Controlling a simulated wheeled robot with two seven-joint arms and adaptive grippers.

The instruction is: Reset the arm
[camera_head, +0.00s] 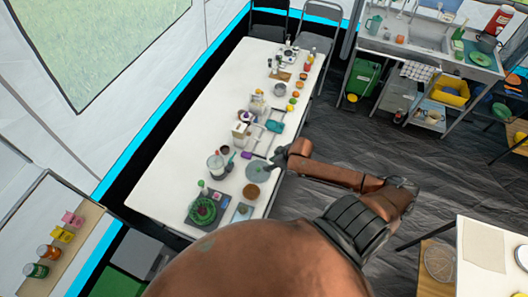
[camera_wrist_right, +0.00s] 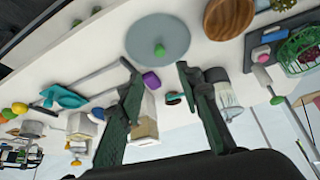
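My right arm reaches in from the lower right, its brown links bent over the floor beside the long white table (camera_head: 165,165). My right gripper (camera_head: 274,161) is at the table's right edge, close to a round grey plate (camera_head: 257,172). In the right wrist view, the two dark green fingers of the gripper (camera_wrist_right: 157,75) stand apart with a gap between them. Nothing is clasped there. The grey plate (camera_wrist_right: 158,45) with a small green thing on it lies beyond the fingertips. My left gripper is not in view.
A brown round bowl or board (camera_head: 251,191) and a green basket (camera_head: 203,210) are near the plate. A teal tray (camera_head: 274,127) and several small items line the table. Dark floor (camera_head: 340,135) lies open to the right. A sink counter (camera_head: 425,55) stands at the back.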

